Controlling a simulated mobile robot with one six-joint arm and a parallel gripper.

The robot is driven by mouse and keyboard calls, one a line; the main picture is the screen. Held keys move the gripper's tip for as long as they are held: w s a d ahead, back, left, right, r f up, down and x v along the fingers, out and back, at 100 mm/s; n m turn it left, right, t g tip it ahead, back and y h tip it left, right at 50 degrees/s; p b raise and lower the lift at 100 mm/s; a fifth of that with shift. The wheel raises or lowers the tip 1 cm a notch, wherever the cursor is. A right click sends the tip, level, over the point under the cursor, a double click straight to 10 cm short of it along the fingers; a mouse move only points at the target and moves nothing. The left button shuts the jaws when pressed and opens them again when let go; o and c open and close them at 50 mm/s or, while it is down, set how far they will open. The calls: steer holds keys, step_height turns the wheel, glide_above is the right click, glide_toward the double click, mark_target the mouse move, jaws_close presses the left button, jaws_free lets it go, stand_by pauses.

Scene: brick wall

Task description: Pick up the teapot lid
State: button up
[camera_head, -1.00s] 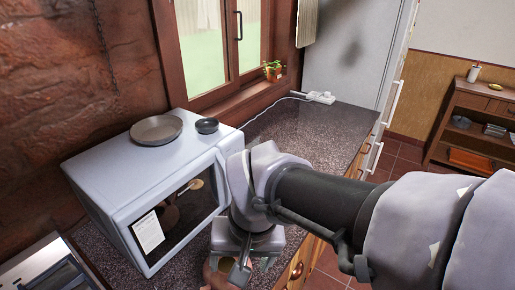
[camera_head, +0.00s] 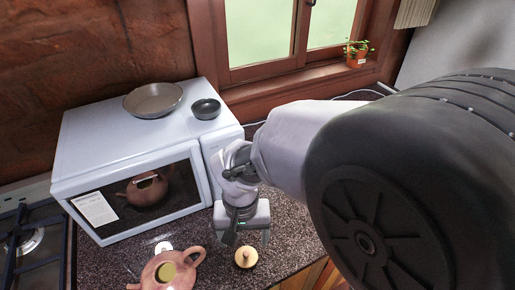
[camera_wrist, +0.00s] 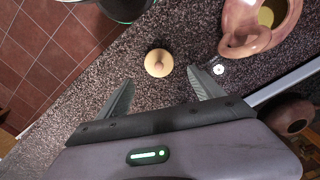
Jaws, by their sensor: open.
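The teapot lid (camera_head: 246,258) is a small pale-yellow disc with a brown knob, lying knob-up on the speckled dark counter. It also shows in the wrist view (camera_wrist: 159,63), just beyond and between my fingertips. The brown clay teapot (camera_head: 168,272) stands open on the counter to the left of the lid; part of it shows at the upper right of the wrist view (camera_wrist: 255,38). My gripper (camera_head: 247,240) points down over the counter close to the lid. Its two fingers (camera_wrist: 161,77) are apart and empty. The exact height above the lid is hard to tell.
A white microwave (camera_head: 130,135) stands behind the teapot, with a pan (camera_head: 153,100) and small dark bowl (camera_head: 206,109) on top. A stove (camera_head: 35,240) is at left. The counter's front edge (camera_head: 290,277) is near the lid.

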mark_target(246, 252)
step_height(246, 252, down, 8)
steer(key=b, duration=0.3)
steer(key=shift+r, duration=0.15)
steer(key=c, duration=1.3)
